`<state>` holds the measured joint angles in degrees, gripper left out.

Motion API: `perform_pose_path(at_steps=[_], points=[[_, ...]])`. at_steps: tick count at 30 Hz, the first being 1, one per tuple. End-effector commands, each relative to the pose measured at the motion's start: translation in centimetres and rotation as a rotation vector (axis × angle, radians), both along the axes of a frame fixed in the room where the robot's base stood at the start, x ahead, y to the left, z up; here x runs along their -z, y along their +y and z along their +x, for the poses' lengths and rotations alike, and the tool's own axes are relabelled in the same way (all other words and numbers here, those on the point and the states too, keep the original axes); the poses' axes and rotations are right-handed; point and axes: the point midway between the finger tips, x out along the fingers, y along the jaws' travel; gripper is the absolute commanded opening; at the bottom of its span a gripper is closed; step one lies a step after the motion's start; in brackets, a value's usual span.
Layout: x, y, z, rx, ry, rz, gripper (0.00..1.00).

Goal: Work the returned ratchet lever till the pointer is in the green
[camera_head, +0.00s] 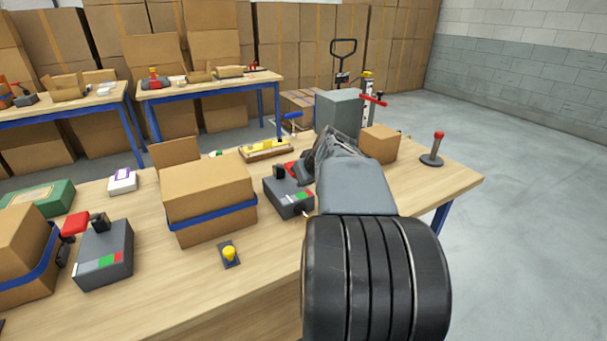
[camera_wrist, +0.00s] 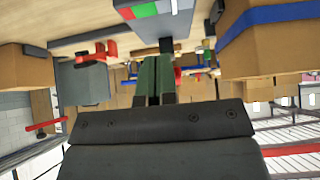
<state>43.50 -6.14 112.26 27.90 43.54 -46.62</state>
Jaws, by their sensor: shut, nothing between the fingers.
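A dark grey ratchet box (camera_head: 289,197) with a red, white and green scale stands right of a strapped carton (camera_head: 207,197). Its red lever grip (camera_head: 291,168) shows behind the box, partly hidden by my arm. My gripper (camera_head: 309,168) is just right of the box, by the lever. Its fingers are shut and empty in the wrist view (camera_wrist: 159,60). Whether they touch the lever is hidden. A second ratchet box (camera_head: 105,262) with a red grip (camera_head: 75,222) stands at left.
A small carton (camera_head: 379,145), a grey block (camera_head: 339,112) and a red-knobbed stick (camera_head: 437,145) stand beyond my arm. A yellow button (camera_head: 229,254) sits in front of the carton. The front of the bench is mostly bare.

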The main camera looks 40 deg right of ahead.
Motion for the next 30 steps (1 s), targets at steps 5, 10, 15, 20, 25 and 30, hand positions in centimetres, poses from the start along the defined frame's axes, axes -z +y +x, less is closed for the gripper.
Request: perform_pose_path(at_steps=[5, 10, 15, 20, 25, 30], points=[[-3.2, 0.6, -2.3, 0.0, -0.002, -0.004, 0.0], [-5.4, 1.0, -4.3, 0.0, -0.002, -0.004, 0.0], [-7.0, 1.3, -5.8, -0.001, -0.001, -0.004, 0.0], [-7.8, 1.5, -6.5, -0.002, 0.0, -0.003, 0.0], [-8.0, 1.6, -6.8, -0.003, 0.0, -0.001, 0.0], [-8.0, 1.6, -6.8, -0.003, 0.0, -0.001, 0.0]])
